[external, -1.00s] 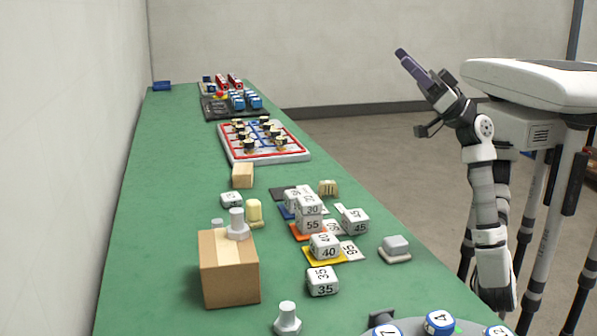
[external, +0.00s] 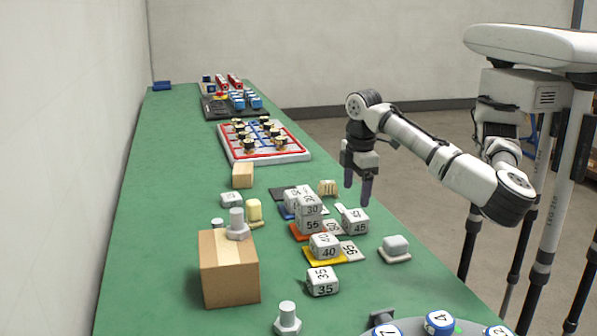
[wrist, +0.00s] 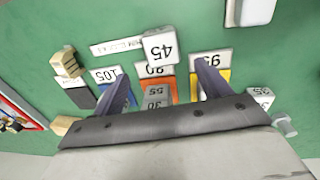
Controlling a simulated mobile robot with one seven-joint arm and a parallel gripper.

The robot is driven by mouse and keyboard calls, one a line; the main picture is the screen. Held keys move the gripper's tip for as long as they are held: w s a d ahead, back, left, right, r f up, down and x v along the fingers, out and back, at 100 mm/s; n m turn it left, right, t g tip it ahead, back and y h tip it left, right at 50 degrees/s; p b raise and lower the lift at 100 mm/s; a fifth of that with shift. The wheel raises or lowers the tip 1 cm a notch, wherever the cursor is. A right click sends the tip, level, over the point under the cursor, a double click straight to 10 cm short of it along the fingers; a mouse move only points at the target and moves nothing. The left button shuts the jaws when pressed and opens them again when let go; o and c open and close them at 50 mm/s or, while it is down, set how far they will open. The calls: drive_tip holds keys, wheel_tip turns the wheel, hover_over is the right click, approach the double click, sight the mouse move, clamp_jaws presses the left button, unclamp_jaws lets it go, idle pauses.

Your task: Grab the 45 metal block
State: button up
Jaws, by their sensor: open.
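The 45 metal block (external: 355,221) is a light grey cube marked 45, at the right of the group of numbered blocks on the green table. In the wrist view the 45 block (wrist: 160,47) lies just beyond my fingertips, between their lines. My gripper (external: 357,190) points down above the table, over and slightly behind the 45 block in the external view. It is open and empty. Its two fingers (wrist: 165,72) straddle the area of the stacked 30 and 55 blocks in the wrist view, which sit below them.
Stacked blocks 30 (external: 311,205) and 55 (external: 312,224) stand left of the 45 block. A 40 block (external: 325,245) sits on a yellow card, with a 35 block (external: 322,281) in front. A grey block on a plate (external: 396,246) lies right. A cardboard box (external: 229,272) stands left.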

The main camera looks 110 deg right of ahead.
sight(356, 214)
wheel_tip(356, 214, down, 4)
drive_tip(key=shift+d+r, duration=0.15)
drive_tip(key=shift+r, duration=0.1)
drive_tip(key=shift+s+f+p, duration=0.15)
drive_tip(key=shift+f+p, duration=0.1)
drive_tip(key=shift+f, duration=1.15)
drive_tip(key=shift+s+f+p, duration=0.1)
drive_tip(key=shift+f+p, duration=0.15)
drive_tip(key=shift+f, duration=1.1)
drive_tip(key=shift+c, duration=0.2)
drive_tip(key=c, duration=1.2)
drive_tip(key=shift+c, duration=0.3)
drive_tip(key=shift+r, duration=0.15)
